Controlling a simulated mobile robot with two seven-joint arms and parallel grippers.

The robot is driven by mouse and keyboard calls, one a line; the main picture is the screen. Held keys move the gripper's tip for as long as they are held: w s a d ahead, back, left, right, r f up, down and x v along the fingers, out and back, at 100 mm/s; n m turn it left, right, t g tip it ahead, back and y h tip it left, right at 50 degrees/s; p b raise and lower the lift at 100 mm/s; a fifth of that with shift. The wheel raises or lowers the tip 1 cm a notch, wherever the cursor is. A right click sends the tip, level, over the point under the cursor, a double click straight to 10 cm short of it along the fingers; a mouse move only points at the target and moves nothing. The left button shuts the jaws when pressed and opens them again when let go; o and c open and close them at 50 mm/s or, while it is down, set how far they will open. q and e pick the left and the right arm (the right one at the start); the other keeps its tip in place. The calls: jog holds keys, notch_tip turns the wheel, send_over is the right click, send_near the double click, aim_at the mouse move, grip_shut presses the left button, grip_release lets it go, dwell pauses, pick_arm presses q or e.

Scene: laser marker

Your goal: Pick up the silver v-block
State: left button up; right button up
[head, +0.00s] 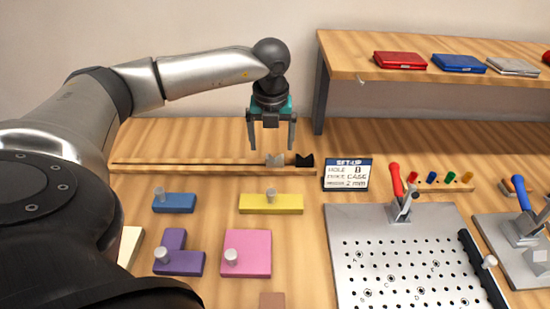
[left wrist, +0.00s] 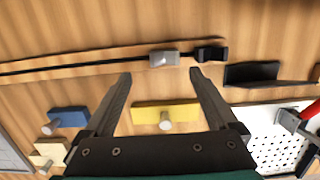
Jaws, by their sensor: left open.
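The silver v-block (head: 275,160) sits on a long wooden rail at the back of the table, just left of a black v-block (head: 304,160). In the left wrist view the silver v-block (left wrist: 164,58) lies ahead of the fingertips, between their lines, with the black one (left wrist: 211,51) to its right. My left gripper (head: 271,147) is open and empty, pointing down above the rail near the silver v-block. It also shows in the left wrist view (left wrist: 160,75), fingers spread. Whether a fingertip touches anything is not clear. My right gripper does not show.
A set-up card (head: 347,174) stands right of the rail. Yellow (head: 285,204), blue (head: 174,203), purple (head: 186,262) and pink (head: 255,251) knobbed blocks lie in front. A perforated metal plate (head: 395,246) with a red-handled clamp is at right. A raised shelf (head: 350,66) stands behind.

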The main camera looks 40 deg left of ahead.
aim_at(275, 161)
pick_arm(q)
jog(key=f, duration=0.1)
jog(key=w+f, duration=0.1)
jog(key=f, duration=0.3)
jog(key=shift+w+a+f+b, duration=0.15)
jog(key=shift+w+f+b, duration=0.1)
jog(key=shift+b, duration=0.15)
jog(key=shift+r, duration=0.1)
jog(key=shift+c, duration=0.3)
jog(key=c, duration=1.4)
jog(key=shift+r, duration=0.1)
notch_tip(275, 161, up, 20)
jog(key=p, duration=0.3)
